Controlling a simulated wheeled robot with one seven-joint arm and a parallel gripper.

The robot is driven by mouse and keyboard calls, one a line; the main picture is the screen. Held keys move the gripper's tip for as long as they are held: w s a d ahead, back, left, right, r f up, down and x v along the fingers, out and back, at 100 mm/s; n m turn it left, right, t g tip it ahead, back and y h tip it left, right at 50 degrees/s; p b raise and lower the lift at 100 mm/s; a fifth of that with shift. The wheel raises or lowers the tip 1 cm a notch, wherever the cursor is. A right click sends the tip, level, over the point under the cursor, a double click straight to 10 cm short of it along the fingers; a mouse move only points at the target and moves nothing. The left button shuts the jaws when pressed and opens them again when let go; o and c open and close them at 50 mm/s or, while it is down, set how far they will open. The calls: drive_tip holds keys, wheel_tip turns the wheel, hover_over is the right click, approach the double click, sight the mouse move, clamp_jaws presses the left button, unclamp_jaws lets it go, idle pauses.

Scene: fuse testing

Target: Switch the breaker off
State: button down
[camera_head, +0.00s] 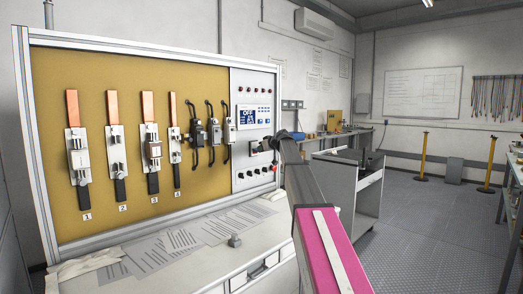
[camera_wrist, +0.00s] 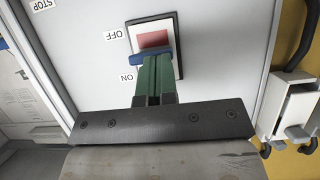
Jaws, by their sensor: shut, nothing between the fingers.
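The breaker (camera_wrist: 166,24) is a rocker switch with a red face in a dark frame, on the white control panel (camera_wrist: 95,55). Printed beside it are an OFF label (camera_wrist: 114,34) and an ON label (camera_wrist: 126,76). My gripper (camera_wrist: 152,62) has its green fingers shut together in front of the breaker, with blue at their tips over its ON-side part. Whether the tips touch it I cannot tell. The fingers hide part of the switch. In the head view my gripper (camera_head: 277,139) is at the panel's right side, near the breaker (camera_head: 262,147).
Fuse holders (camera_head: 152,150) and black-handled switches (camera_head: 212,130) line the yellow board to the left. A display (camera_head: 249,115) sits above the breaker. Papers (camera_head: 170,240) and a small grey object (camera_head: 235,240) lie on the bench. A grey cabinet (camera_head: 335,180) stands right of my arm.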

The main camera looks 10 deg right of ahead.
idle(0.5)
drive_tip(key=shift+r, duration=0.75)
